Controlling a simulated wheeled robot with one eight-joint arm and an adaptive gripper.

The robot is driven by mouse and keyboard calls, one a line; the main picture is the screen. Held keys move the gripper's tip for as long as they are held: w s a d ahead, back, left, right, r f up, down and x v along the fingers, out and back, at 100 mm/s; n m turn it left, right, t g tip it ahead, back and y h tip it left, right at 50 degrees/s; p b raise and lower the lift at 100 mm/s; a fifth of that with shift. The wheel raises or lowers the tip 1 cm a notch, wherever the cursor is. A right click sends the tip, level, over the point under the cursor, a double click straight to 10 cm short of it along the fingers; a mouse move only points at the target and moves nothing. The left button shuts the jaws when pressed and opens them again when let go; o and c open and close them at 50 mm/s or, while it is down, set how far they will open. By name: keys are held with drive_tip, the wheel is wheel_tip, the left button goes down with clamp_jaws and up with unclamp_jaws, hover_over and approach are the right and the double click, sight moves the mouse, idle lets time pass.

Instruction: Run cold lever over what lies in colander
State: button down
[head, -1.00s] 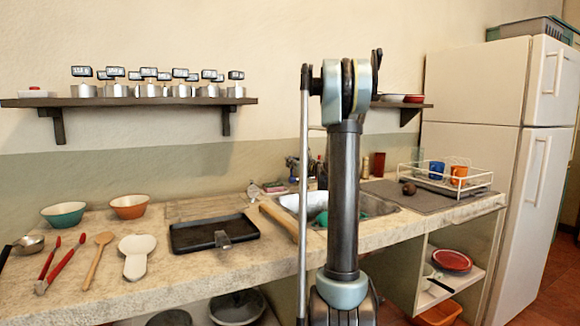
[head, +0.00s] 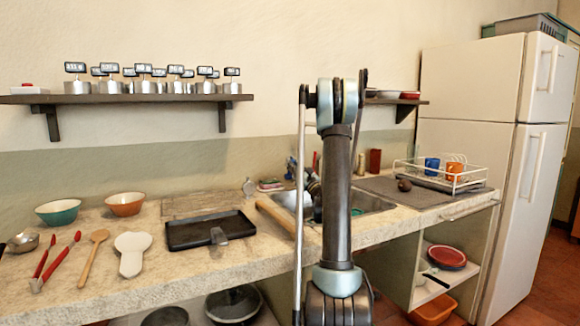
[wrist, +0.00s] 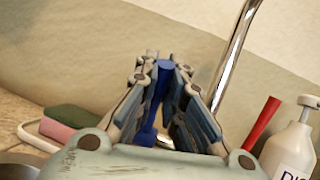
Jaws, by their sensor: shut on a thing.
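The cold lever (wrist: 163,80) is a blue bar between the fingers of my gripper (wrist: 162,88) in the wrist view. The fingers are shut on it. The chrome spout (wrist: 236,52) rises just right of the gripper, and a red lever (wrist: 262,124) stands further right. In the head view my arm hides most of the gripper and the middle of the sink (head: 377,205). A small green patch (head: 356,212) shows in the sink right of my arm. I cannot tell whether it is the colander, and its contents are hidden. No water stream is visible.
A white bottle (wrist: 291,150) stands close right of the red lever; a green and pink sponge (wrist: 75,128) lies left. A black tray (head: 208,230) sits left of the sink. A dish rack (head: 440,172) is on the right. A wall shelf (head: 125,99) holds several metal canisters.

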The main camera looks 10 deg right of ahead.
drive_tip(key=shift+s+d+f+y, duration=0.15)
drive_tip(key=shift+s+y, duration=0.1)
drive_tip(key=shift+y, duration=0.15)
drive_tip(key=c, duration=1.7)
unclamp_jaws()
drive_tip(key=shift+o, duration=0.2)
drive_tip(key=shift+r, duration=4.95)
